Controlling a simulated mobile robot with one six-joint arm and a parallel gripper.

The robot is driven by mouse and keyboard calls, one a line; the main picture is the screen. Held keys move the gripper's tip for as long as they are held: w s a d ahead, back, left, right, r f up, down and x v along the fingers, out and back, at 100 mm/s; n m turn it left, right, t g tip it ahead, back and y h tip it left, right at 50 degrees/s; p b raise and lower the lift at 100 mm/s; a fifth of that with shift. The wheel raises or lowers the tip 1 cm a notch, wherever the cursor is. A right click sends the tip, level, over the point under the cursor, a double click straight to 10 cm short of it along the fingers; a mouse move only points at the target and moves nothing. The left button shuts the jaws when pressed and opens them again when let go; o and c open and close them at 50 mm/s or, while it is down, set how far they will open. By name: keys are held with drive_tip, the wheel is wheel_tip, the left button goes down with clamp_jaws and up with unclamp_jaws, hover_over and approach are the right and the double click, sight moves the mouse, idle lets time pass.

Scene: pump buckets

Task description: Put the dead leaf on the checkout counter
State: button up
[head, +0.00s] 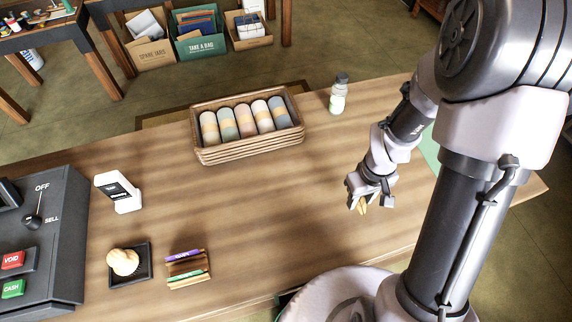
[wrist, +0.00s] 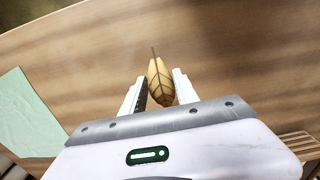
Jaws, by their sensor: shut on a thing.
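A yellow-brown dead leaf (wrist: 160,84) with dark veins and a thin stem shows between the two fingers in the wrist view. My gripper (wrist: 160,90) is shut on it. In the head view my gripper (head: 358,203) points down over the right part of the wooden checkout counter (head: 290,210), with a small tan bit of the leaf (head: 363,204) at its fingertips. I cannot tell whether the leaf touches the counter top.
A wicker basket (head: 250,152) of pastel cylinders and a small bottle (head: 338,95) stand at the back. A register (head: 50,240), card reader (head: 120,192), black dish (head: 130,278) and small rack (head: 187,267) stand left. A green sheet (wrist: 30,112) lies near my gripper. The counter's middle is clear.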

hover_over(335, 168)
drive_tip(key=shift+s+d+f+b, duration=0.15)
drive_tip(key=shift+f+b, duration=0.25)
drive_tip(key=shift+f, duration=0.45)
drive_tip(key=shift+w+f, duration=0.1)
drive_tip(key=shift+w, duration=0.15)
drive_tip(key=f+b, duration=0.1)
drive_tip(key=f, duration=0.2)
drive_tip(key=shift+a+f, duration=0.15)
drive_tip(key=shift+a, duration=0.05)
drive_tip(key=shift+f, duration=0.1)
drive_tip(key=o, duration=0.8)
